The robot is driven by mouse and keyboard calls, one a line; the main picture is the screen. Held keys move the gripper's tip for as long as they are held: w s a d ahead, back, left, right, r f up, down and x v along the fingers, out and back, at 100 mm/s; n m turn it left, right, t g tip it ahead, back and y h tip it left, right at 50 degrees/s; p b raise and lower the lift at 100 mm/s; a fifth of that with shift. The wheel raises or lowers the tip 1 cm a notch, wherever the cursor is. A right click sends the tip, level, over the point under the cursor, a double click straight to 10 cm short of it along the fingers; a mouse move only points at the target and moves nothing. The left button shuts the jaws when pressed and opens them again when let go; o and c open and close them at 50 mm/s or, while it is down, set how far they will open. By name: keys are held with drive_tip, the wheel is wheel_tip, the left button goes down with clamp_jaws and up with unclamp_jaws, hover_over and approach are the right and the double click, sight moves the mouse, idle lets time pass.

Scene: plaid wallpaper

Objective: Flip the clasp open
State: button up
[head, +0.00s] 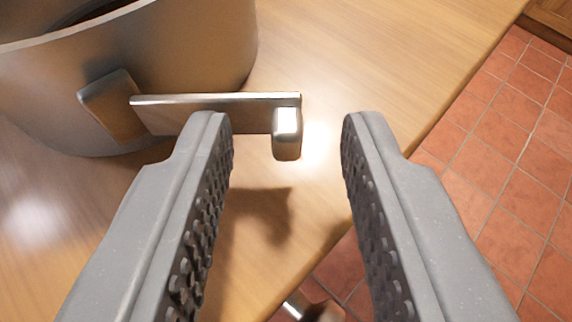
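A metal pot (185,60) stands on the wooden table at the upper left, partly cut off by the frame. A shiny metal clasp (240,104) sticks out from its side toward the right, with a mounting plate (108,104) against the pot and a bent-down end at its right. My gripper (285,122) is open and empty, with a grey finger on each side of the clasp's bent end. The left fingertip overlaps the lower edge of the clasp's bar in the picture; I cannot tell whether they touch. The right fingertip is clear of the clasp.
The wooden table (370,60) is bare to the right of the pot. Its edge runs diagonally on the right, with red floor tiles (500,130) beyond. A shiny metal piece (312,308) shows at the bottom, below the table edge. Wooden furniture (552,18) stands at the top right.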

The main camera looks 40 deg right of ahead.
drive_tip(key=v, duration=1.3)
drive_tip(key=shift+s+a+b, duration=0.2)
drive_tip(key=shift+s+b, duration=0.1)
drive_tip(key=shift+s, duration=0.05)
drive_tip(key=shift+o, duration=0.4)
